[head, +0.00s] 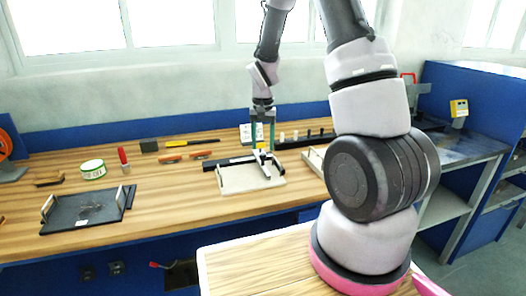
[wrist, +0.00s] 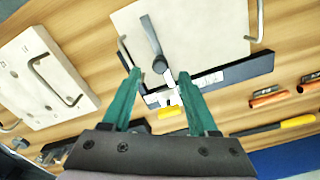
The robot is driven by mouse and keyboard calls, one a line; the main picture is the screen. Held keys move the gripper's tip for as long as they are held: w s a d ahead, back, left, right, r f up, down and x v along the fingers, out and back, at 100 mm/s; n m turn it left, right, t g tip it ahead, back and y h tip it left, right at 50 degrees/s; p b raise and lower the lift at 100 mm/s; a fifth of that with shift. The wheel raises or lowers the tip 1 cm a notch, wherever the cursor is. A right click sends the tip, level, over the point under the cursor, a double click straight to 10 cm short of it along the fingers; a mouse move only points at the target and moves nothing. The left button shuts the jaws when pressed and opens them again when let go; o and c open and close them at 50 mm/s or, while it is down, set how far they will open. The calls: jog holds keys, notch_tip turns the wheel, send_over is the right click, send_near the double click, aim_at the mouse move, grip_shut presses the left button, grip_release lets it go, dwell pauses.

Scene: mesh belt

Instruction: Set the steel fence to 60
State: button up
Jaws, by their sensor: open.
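A cream board (head: 240,183) with metal handles lies on the wooden bench; it also shows in the wrist view (wrist: 205,30). A black rail (head: 237,161) runs along its far edge, also in the wrist view (wrist: 235,72). A pale metal piece that looks like the steel fence (wrist: 160,97) sits at the rail, beside a dark lever (wrist: 152,38) and a yellow part (wrist: 169,112). I cannot read any scale. My gripper (wrist: 160,74) points down above this piece, its green fingers apart on either side and nothing held. It also shows in the head view (head: 263,149).
A second cream board (wrist: 70,65) lies close by. A dark tray (head: 85,212), a green-and-white tin (head: 93,169), a red bottle (head: 123,157) and orange-handled tools (head: 172,158) lie to the left. Bare bench shows between the dark tray and the cream board.

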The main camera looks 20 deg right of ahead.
notch_tip(320, 180, up, 7)
dwell(0.3)
jog(key=shift+r, duration=0.1)
jog(key=s+r+t+y, duration=0.1)
jog(key=s+r+t, duration=0.1)
jog(key=s+r, duration=0.35)
jog(key=s+r+t, duration=0.1)
jog(key=s+r, duration=0.2)
jog(key=r, duration=0.6)
jog(key=s+r+t, duration=0.2)
jog(key=s+r, duration=0.2)
jog(key=s, duration=0.3)
jog(key=s+r+n+t+y, duration=0.1)
jog(key=s+r+t, duration=0.1)
jog(key=s+r, duration=0.2)
jog(key=s, duration=0.3)
jog(key=shift+a+r, duration=0.2)
jog(key=shift+a, duration=0.1)
dwell(0.5)
